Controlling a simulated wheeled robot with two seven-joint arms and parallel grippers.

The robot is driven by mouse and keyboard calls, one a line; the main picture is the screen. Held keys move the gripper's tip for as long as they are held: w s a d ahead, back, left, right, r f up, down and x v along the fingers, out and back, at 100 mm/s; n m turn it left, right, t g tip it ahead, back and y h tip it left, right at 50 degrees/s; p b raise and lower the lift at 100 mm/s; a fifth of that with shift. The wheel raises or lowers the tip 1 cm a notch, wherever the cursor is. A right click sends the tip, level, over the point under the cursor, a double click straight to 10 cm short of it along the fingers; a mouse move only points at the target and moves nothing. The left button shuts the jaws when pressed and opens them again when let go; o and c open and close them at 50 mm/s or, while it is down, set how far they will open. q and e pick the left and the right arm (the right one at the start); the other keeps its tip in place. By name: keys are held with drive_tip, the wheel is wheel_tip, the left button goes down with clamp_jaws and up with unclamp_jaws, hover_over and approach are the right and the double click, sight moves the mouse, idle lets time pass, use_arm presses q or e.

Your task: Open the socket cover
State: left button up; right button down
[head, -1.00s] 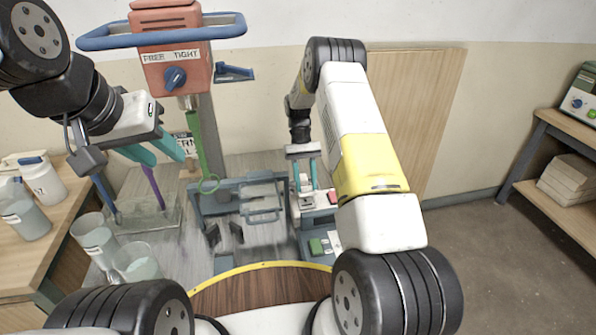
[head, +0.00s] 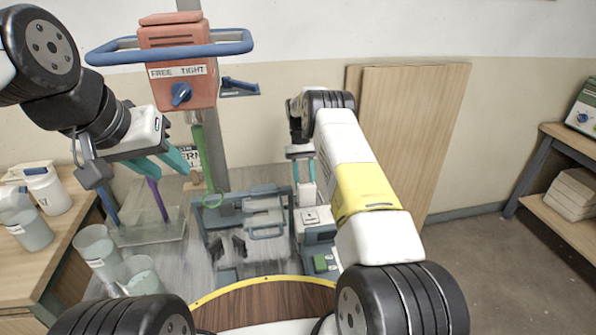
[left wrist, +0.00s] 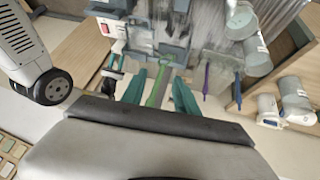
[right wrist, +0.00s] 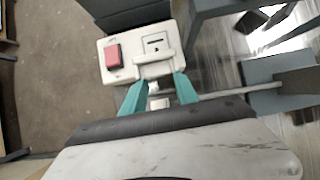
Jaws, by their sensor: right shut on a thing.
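A white cover lip (right wrist: 152,64) juts out below the panel. My right gripper (right wrist: 159,82), also in the head view (head: 305,185), has its fingertips at this lip and is shut on it. How far the cover is tilted is unclear. My left gripper (head: 168,168) is open and empty at the left, beside a green strip (head: 205,150); its fingers also show in the left wrist view (left wrist: 160,92).
An orange unit (head: 178,68) with a FREE/TIGHT knob and blue rail stands behind the left gripper. A clear tank (head: 150,225) holds purple and blue rods. Buckets (head: 95,245) stand at left. A blue-grey frame (head: 240,205) sits left of the socket box.

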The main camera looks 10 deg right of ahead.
drive_tip(key=shift+w+f, duration=0.6)
drive_tip(key=shift+w, duration=0.1)
drive_tip(key=shift+f, duration=0.1)
drive_tip(key=c, duration=0.9)
unclamp_jaws()
